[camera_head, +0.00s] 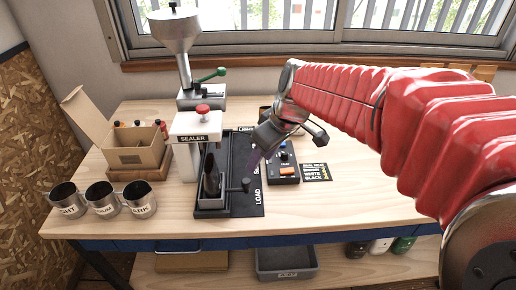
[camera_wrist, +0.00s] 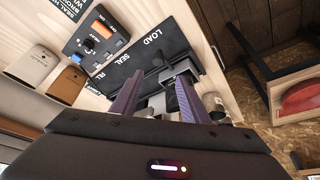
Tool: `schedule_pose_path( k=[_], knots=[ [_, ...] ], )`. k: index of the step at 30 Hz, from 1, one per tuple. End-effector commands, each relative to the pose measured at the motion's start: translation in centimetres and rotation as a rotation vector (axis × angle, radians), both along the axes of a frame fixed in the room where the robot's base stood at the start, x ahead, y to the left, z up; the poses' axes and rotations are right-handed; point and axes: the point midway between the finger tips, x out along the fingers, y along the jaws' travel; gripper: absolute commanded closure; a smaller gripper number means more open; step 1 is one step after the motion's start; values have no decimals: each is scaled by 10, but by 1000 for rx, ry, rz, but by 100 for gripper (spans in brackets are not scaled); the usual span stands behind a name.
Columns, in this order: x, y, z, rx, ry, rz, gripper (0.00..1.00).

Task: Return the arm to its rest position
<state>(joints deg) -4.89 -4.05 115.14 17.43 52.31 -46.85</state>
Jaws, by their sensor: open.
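My red-sleeved arm (camera_head: 400,110) reaches in from the right in the head view, over the wooden bench. My gripper (camera_wrist: 156,88) is open in the wrist view, its two purple fingers spread apart with nothing held between them. In the head view the gripper (camera_head: 254,160) hangs above the black mat (camera_head: 247,200) marked LOAD, right of the sealer (camera_head: 195,128). The wrist view also shows the mat (camera_wrist: 165,48), with LOAD, SEAL and FILL lettering, beyond the fingers.
A control box (camera_head: 284,172) and label card (camera_head: 316,172) lie right of the mat. Three metal cups (camera_head: 140,199), an open carton (camera_head: 135,150) and a hopper machine (camera_head: 176,35) stand left. A window is behind. The bench's front right is clear.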

Motion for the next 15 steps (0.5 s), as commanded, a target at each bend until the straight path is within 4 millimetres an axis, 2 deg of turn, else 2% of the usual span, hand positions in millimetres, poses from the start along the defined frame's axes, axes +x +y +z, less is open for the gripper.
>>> schedule_pose_path(
  k=[10, 15],
  knots=[
    [0, 0, 0, 3, 3, -11, 59],
    [0, -2, -2, 19, 24, -84, 59]
  ],
)
